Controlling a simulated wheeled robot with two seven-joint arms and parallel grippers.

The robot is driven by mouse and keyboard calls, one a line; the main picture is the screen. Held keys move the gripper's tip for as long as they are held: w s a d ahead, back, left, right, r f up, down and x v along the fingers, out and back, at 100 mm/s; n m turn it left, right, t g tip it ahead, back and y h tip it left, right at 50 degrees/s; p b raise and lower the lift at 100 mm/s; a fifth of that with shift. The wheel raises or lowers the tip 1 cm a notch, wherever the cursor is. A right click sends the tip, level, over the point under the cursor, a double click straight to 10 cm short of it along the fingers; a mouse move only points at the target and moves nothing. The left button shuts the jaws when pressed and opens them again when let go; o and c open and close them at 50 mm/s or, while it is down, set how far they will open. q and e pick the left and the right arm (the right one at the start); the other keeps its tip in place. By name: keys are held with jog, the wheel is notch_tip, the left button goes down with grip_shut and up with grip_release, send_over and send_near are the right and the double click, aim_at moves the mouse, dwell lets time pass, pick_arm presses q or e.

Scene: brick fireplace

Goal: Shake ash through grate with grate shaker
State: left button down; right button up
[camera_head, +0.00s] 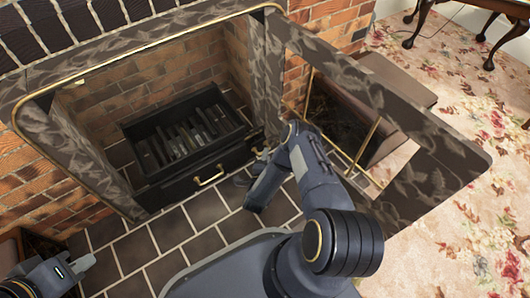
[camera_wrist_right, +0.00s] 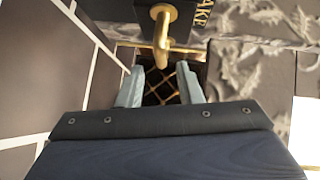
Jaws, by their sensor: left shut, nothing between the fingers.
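The black grate (camera_head: 190,142) sits inside the brick fireplace, with dark bars in its tray. A brass shaker handle (camera_wrist_right: 162,28) shows in the right wrist view, next to a black plate with gold letters reading "AKE". The handle bends down toward my right gripper (camera_wrist_right: 160,85). Its pale fingers are apart, with the handle's lower end just beyond or between the tips; contact cannot be told. In the head view my right gripper (camera_head: 262,160) is at the grate's right front corner, partly hidden by my arm. My left gripper (camera_head: 84,264) is shut and empty at lower left.
A black drawer front with a brass pull (camera_head: 208,177) is below the grate. Dark hearth tiles (camera_head: 170,228) are clear in front. A floral carpet (camera_head: 470,215) lies at right.

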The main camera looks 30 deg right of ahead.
jog(key=shift+b+x, duration=0.4)
jog(key=shift+x, duration=1.05)
jog(key=shift+w+a, duration=0.1)
jog(key=shift+a, duration=0.05)
jog(key=c, duration=0.6)
grip_shut()
